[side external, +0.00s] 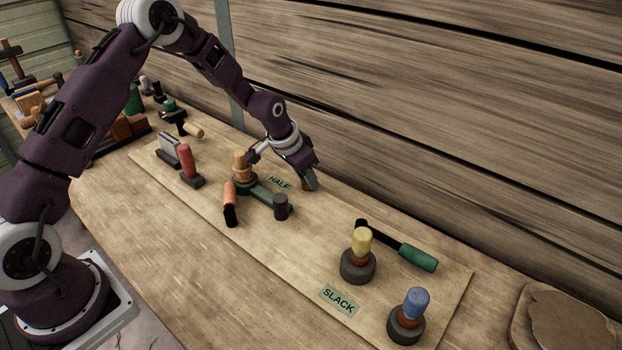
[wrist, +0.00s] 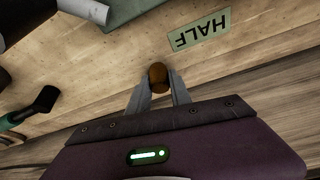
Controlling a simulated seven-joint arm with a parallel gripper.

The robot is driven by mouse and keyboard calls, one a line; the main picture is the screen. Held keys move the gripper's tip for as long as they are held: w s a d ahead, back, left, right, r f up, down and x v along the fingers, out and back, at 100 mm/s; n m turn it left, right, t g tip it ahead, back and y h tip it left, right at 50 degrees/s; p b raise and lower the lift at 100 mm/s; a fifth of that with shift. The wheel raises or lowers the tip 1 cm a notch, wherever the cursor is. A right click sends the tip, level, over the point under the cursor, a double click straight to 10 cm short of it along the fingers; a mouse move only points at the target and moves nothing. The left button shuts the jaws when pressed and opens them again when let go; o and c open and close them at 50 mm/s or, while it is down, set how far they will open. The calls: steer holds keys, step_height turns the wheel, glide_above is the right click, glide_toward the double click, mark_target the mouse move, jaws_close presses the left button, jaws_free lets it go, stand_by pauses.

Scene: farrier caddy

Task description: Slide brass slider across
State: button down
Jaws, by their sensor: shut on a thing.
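The brass slider shows as a small round brown-gold knob (wrist: 158,76) between my fingertips in the wrist view. In the side view only a sliver of it (side external: 305,185) shows beside my fingers. My gripper (side external: 311,184) is low over the board's wall-side edge, and it also shows in the wrist view (wrist: 159,88). Its fingers are shut on the knob from both sides. The green HALF label (side external: 279,183) lies close beside the knob, and it is also in the wrist view (wrist: 201,29). The knob's lower part and any track are hidden.
A green bar with a dark cylinder (side external: 281,206) and a wooden peg (side external: 239,163) stands near my gripper. An orange-handled tool (side external: 230,203) is beside it. A green-handled tool (side external: 402,247), yellow-topped post (side external: 361,240), blue-topped post (side external: 416,303) and SLACK label (side external: 339,299) are right. A plank wall (side external: 430,90) rises behind.

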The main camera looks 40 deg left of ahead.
steer(key=c, duration=1.2)
jaws_free()
steer(key=shift+a, duration=0.3)
steer(key=shift+c, duration=0.2)
steer(key=shift+o, duration=0.4)
steer(key=shift+d, duration=0.1)
steer(key=v, duration=0.7)
